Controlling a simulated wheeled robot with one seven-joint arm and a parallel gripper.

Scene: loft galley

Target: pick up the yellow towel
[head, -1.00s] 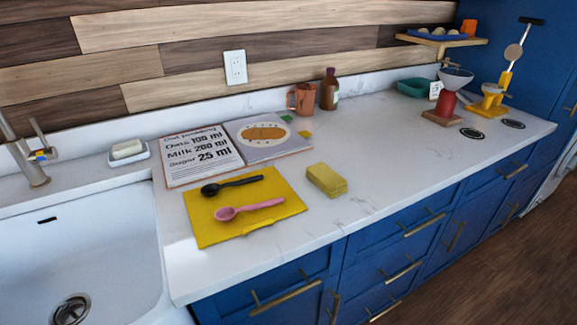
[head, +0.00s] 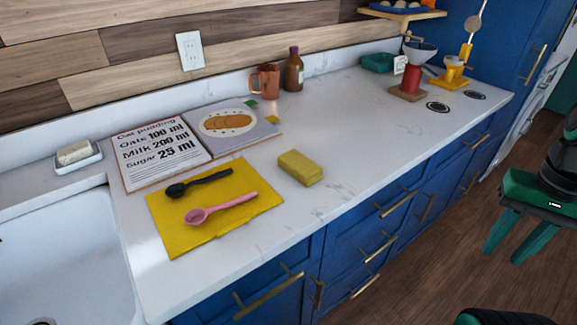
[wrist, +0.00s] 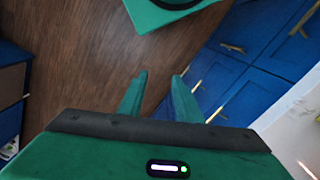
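A flat yellow cloth-like sheet (head: 240,216) lies on the counter beside the sink, with a black spoon (head: 200,184) and a pink spoon (head: 220,209) on it. A thick yellow block (head: 301,168), like a folded towel or a sponge, lies to its right with nothing on it. I cannot tell for sure which one is the towel. My gripper (head: 532,245) is at the right edge of the head view, over the floor in front of the cabinets, well away from both. In the wrist view its green fingers (wrist: 159,76) are apart with nothing between them.
A recipe book (head: 190,146) lies open behind the sheet. A copper mug (head: 265,82) and brown bottle (head: 294,70) stand near the wall. The white sink (head: 60,260) is at left. Blue drawers with protruding handles (head: 270,292) line the front.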

